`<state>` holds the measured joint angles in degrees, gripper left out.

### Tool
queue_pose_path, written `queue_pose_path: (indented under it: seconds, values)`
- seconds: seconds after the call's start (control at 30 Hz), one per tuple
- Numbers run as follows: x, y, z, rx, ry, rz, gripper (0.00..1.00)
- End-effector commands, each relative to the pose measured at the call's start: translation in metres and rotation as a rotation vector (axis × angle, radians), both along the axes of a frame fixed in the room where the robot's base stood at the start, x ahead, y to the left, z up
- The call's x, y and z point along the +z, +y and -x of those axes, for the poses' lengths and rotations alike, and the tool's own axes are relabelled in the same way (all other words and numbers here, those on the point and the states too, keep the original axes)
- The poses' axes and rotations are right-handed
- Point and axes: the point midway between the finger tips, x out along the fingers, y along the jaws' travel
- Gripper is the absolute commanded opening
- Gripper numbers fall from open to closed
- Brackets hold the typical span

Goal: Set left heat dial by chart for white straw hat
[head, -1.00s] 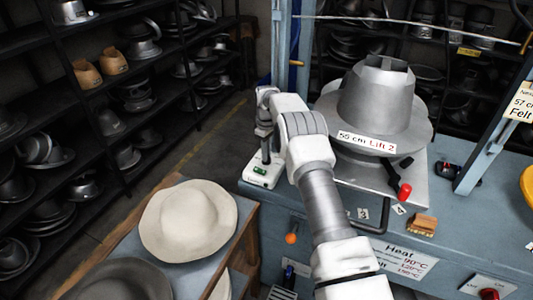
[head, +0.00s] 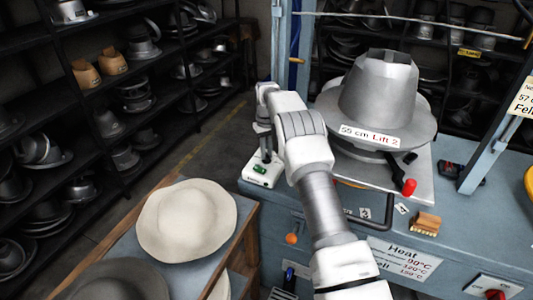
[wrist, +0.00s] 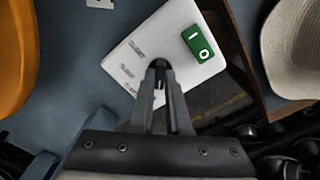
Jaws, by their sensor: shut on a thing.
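My gripper (wrist: 160,88) is shut on a small dark dial (wrist: 158,65) on a white control plate (wrist: 120,52). The plate has faint scale marks, partly hidden by the fingers, and a green I/O switch (wrist: 198,43). In the head view the plate (head: 256,178) sits at the left corner of the blue press, below my gripper (head: 264,150). The dial's setting cannot be read. The heat chart (head: 405,260) on the press front lists 90°C, 120°C and 150°C; my arm covers part of its wording. A cream-white hat (head: 187,220) lies on the side table.
A grey metal hat form (head: 380,95) labelled "55 cm Lift 2" stands on the press, with a red-tipped lever (head: 409,187) and a brush (head: 426,223) nearby. A red knob (head: 494,294) is at lower right. Shelves of forms fill the left.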

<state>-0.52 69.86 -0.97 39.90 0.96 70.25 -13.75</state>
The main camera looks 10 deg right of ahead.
Motion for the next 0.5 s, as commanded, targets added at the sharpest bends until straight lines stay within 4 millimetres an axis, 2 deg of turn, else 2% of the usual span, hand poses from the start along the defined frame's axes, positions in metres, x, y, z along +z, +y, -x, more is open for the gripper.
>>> queue_pose_path:
  seconds: [0.2,0.5]
  values:
    - [0.0008,0.0001,-0.0003,-0.089,-0.001,0.001,0.0]
    - [0.0012,0.0001,-0.0003,-0.129,-0.001,0.0,0.0]
